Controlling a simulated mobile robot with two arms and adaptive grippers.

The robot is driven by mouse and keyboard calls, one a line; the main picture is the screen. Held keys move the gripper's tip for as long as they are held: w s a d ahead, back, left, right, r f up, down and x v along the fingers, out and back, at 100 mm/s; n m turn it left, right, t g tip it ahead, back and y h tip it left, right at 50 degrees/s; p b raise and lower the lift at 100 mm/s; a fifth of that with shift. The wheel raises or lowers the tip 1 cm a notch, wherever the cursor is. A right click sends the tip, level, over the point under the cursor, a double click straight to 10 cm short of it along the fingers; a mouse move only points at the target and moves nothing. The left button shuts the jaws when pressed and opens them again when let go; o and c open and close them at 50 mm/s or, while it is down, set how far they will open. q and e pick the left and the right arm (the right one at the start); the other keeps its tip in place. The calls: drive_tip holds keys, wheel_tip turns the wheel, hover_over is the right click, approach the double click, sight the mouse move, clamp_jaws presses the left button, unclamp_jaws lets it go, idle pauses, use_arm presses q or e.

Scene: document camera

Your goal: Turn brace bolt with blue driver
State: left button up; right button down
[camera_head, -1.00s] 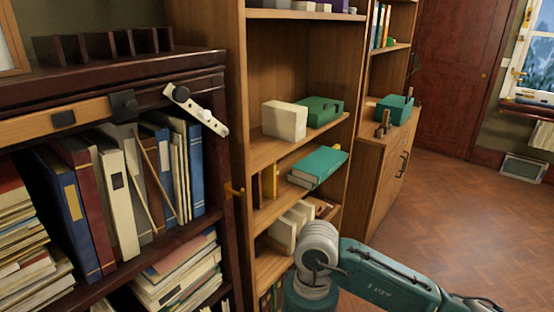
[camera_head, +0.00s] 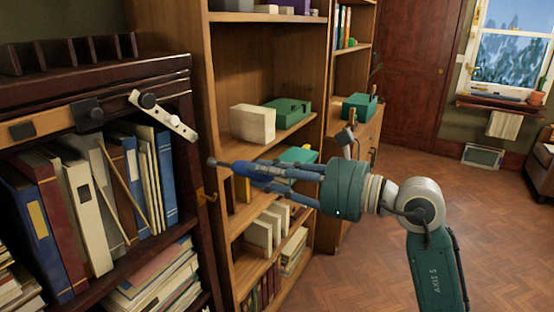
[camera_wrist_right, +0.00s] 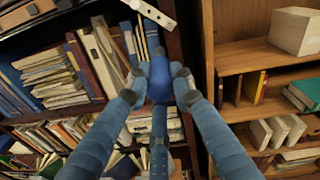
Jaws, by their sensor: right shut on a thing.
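The white brace (camera_head: 163,115) is a slanted plate at the right end of the dark bookcase's top rail. I cannot tell which of these is the bolt. The brace's lower part also shows at the top of the right wrist view (camera_wrist_right: 152,12). My right gripper (camera_head: 247,172) is shut on the blue driver (camera_wrist_right: 159,84), its fingers on both sides of the blue body. The gripper and driver point left, below and right of the brace, apart from it. My left gripper is out of view.
The dark bookcase (camera_head: 182,71) holds binders and paper stacks. A wooden shelf unit (camera_head: 211,110) stands right of it, behind my right gripper, with a cream box (camera_head: 253,124) and a green box (camera_head: 288,111). Open floor (camera_head: 500,230) lies at the right.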

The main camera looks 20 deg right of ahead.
drive_tip(key=d+r, duration=0.1)
drive_tip(key=d+r+t, duration=0.1)
drive_tip(key=shift+w+d+r+m, duration=0.1)
drive_tip(key=shift+d+r+m, duration=0.1)
drive_tip(key=shift+d+m, duration=0.1)
drive_tip(key=shift+f, duration=0.1)
drive_tip(key=p+x, duration=0.1)
drive_tip(key=x, duration=0.6)
idle(0.4)
